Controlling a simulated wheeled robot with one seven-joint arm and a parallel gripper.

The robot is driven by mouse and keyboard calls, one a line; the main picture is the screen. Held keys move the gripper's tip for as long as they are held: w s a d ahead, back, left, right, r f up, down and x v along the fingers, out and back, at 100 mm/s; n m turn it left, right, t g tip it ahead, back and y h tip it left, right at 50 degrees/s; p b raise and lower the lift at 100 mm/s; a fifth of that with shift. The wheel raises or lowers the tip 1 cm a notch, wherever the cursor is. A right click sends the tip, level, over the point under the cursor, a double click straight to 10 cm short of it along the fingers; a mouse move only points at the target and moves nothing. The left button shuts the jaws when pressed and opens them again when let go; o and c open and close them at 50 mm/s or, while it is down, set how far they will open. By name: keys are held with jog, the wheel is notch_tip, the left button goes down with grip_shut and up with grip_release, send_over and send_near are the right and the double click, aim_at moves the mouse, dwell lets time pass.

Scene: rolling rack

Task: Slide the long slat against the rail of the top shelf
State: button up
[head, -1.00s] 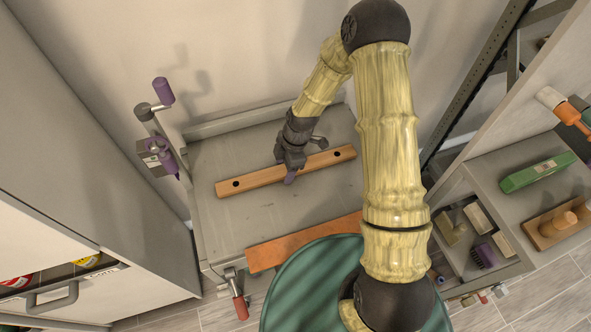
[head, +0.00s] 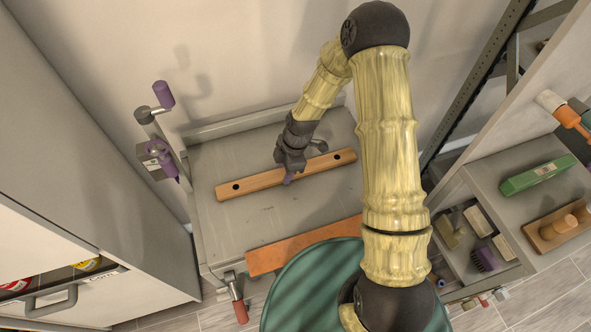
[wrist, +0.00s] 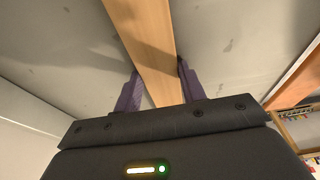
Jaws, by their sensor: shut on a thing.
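The long slat (head: 240,186) is a light wooden bar with a dark hole near each end. It lies on the grey top shelf (head: 225,228), slanting slightly up to the right. A bare strip of shelf separates it from the raised rail (head: 245,122) along the back. My gripper (head: 288,180) is shut on the slat around its middle. In the wrist view, its purple fingers (wrist: 158,92) stand on either side of the slat (wrist: 145,35). The part of the slat under the gripper is hidden in the head view.
A reddish-brown board (head: 290,250) lies along the shelf's front edge, beside a green round top (head: 310,285). A purple-handled clamp (head: 163,95) stands at the shelf's left. A grey cabinet (head: 80,130) is at left; a tool-laden unit (head: 500,195) is at right.

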aim_at(266, 134)
jog(key=shift+w, duration=0.2)
jog(key=shift+w+a, duration=0.4)
jog(key=shift+w, duration=0.85)
jog(key=shift+w+a, duration=0.35)
jog(key=shift+w, duration=0.95)
jog(key=shift+w+a, duration=0.4)
jog(key=shift+w, duration=0.85)
jog(key=shift+w+a+b, duration=0.45)
jog(key=shift+w, duration=1.05)
jog(key=shift+w+a+b, duration=0.4)
jog(key=shift+w, duration=1.1)
jog(key=shift+w+a+b, duration=0.45)
jog(key=shift+w, duration=1.05)
jog(key=shift+r, duration=0.15)
